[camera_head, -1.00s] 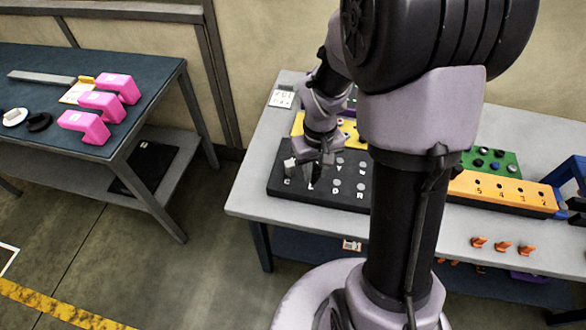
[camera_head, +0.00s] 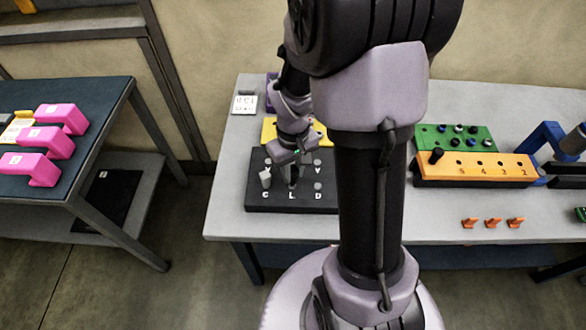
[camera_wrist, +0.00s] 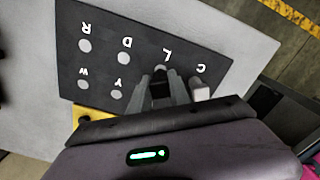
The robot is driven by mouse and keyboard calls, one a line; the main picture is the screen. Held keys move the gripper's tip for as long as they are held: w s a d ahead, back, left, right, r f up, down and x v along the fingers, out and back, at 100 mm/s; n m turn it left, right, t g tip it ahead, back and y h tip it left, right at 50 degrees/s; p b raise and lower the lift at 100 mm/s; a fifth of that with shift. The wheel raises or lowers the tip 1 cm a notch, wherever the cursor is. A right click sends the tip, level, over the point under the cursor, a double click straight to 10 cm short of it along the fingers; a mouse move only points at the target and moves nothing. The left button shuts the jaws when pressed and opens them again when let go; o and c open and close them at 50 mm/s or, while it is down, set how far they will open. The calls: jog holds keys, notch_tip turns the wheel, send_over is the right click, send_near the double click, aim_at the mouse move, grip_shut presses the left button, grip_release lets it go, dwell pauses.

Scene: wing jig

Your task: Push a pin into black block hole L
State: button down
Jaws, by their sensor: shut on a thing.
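The black block (camera_head: 262,205) lies on the grey table, with its front row of holes lettered C, L, D in the head view. It also fills the top of the wrist view (camera_wrist: 70,70). My gripper (camera_head: 292,183) points down at hole L, close to the block's face; its fingers also show in the wrist view (camera_wrist: 168,88). It is shut on a pin that the fingers mostly hide; how deep the pin sits cannot be told. A light grey pin (camera_head: 265,180) stands upright at C, just beside my fingers, also in the wrist view (camera_wrist: 199,88).
A yellow block (camera_head: 269,131) lies behind the black block. An orange block (camera_head: 475,170) with a black pin (camera_head: 437,156) and a green block (camera_head: 480,134) stand to the right. Three orange pieces (camera_head: 492,222) lie in front. A side table (camera_head: 90,110) holds pink pieces (camera_head: 60,118).

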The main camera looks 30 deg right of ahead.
dwell(0.4)
jog(key=shift+f+b, duration=1.25)
jog(key=shift+f, duration=0.15)
jog(key=c, duration=1.1)
grip_release()
jog(key=shift+r, duration=0.1)
notch_tip(320, 180, up, 17)
jog(key=p, duration=0.6)
jog(key=shift+r+p, duration=0.2)
jog(key=shift+p, duration=0.2)
